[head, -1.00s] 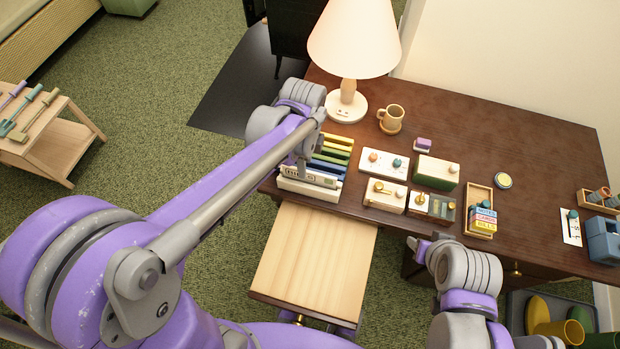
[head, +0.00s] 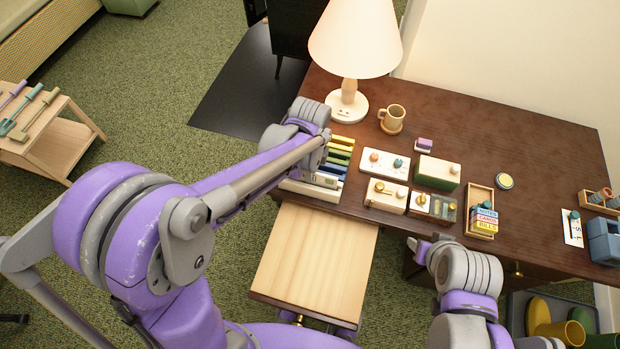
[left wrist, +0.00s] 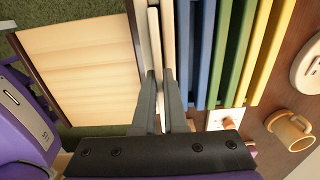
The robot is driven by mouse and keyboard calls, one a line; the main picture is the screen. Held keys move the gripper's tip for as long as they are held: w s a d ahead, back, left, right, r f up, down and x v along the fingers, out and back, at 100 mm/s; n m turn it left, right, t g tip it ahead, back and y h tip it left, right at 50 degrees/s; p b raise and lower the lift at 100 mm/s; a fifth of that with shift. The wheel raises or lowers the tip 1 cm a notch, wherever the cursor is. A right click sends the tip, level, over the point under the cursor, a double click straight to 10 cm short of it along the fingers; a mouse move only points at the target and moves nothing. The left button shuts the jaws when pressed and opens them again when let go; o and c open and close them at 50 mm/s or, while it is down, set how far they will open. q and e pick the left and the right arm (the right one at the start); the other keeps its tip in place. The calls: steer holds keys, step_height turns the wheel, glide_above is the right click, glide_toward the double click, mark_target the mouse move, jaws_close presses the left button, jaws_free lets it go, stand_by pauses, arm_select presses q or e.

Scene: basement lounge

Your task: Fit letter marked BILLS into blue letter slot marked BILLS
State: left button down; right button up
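The letter rack (head: 340,160) stands at the desk's near-left edge, with yellow, green, blue and white dividers. In the left wrist view its blue dividers (left wrist: 187,55) lie just right of the fingers. My left gripper (left wrist: 159,85) points down at the white front part of the rack. Its fingers are close together on a thin pale strip (left wrist: 154,40), seen edge-on, which looks like the BILLS letter. Its lettering is hidden now, and I cannot tell how deep it sits. In the head view my arm hides the fingers. My right gripper (head: 417,247) is by the desk front, its fingers unclear.
A lamp (head: 352,45) and a mug (head: 391,119) stand behind the rack. Small boxes with knobs (head: 386,196) are to its right. A pale wooden surface (head: 315,260) juts out below the rack.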

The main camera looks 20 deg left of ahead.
arm_select(q)
steer(key=shift+r, duration=0.15)
stand_by(0.3)
step_height(320, 180, up, 8)
steer(key=shift+r+p, duration=0.2)
steer(key=shift+p, duration=0.15)
steer(key=w+r+b, duration=0.1)
steer(key=w+b, duration=0.3)
steer(key=b, duration=0.1)
steer(key=shift+w+f+b, duration=0.15)
steer(key=shift+f, duration=1.4)
steer(key=shift+w+f+b, duration=0.1)
steer(key=shift+w+f, duration=0.1)
steer(key=shift+f, duration=1.4)
steer(key=shift+w+f+b, duration=0.15)
steer(key=shift+f, duration=1.4)
